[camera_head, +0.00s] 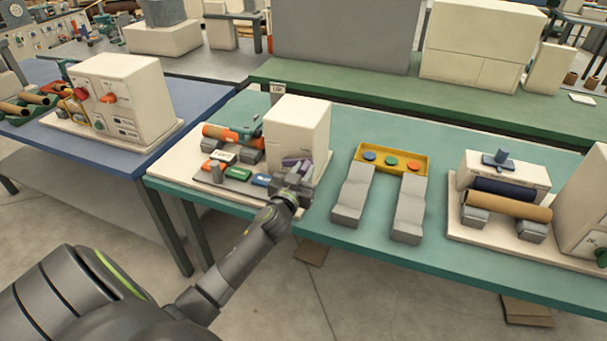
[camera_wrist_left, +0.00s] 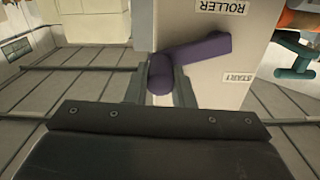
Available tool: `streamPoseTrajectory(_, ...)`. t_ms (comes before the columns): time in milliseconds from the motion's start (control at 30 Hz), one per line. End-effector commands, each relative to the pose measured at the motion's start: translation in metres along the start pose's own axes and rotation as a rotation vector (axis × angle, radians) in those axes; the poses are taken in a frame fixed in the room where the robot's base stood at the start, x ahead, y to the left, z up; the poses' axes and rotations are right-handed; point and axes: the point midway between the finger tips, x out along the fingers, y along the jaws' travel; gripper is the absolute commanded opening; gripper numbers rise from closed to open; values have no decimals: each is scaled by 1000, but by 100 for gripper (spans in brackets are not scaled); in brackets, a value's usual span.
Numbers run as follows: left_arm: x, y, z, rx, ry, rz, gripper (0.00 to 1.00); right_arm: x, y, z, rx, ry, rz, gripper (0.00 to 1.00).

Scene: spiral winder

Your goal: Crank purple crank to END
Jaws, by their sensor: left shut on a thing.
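The purple crank (camera_head: 296,162) is on the front of the cream winder box (camera_head: 300,125) on the teal table. In the left wrist view the crank (camera_wrist_left: 205,49) runs from its pivot end at the upper right to its grip at the left. My left gripper (camera_head: 288,182) reaches in from the front, at the crank. In the wrist view my left gripper (camera_wrist_left: 161,82) has its fingers on both sides of the purple grip and is shut on it. Upside-down ROLLER and START labels show on the box face; no END label is readable. My right gripper is out of view.
A yellow tray (camera_head: 390,158) with grey arms stands to the right. Another roller unit (camera_head: 507,205) stands at far right.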

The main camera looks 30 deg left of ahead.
Motion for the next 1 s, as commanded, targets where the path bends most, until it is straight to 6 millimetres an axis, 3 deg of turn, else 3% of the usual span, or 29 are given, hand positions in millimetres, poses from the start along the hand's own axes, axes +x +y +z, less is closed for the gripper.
streamPoseTrajectory(367,0,-1,-2,-37,-1,1,0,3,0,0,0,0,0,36)
streamPoseTrajectory(400,0,-1,-2,-37,-1,1,24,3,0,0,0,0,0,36)
streamPoseTrajectory(567,0,-1,-2,-36,-1,1,44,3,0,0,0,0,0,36)
streamPoseTrajectory(867,-1,-1,-2,-35,-1,1,44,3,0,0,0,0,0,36)
streamPoseTrajectory(1000,-12,-1,-1,-36,-2,1,44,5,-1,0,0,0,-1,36)
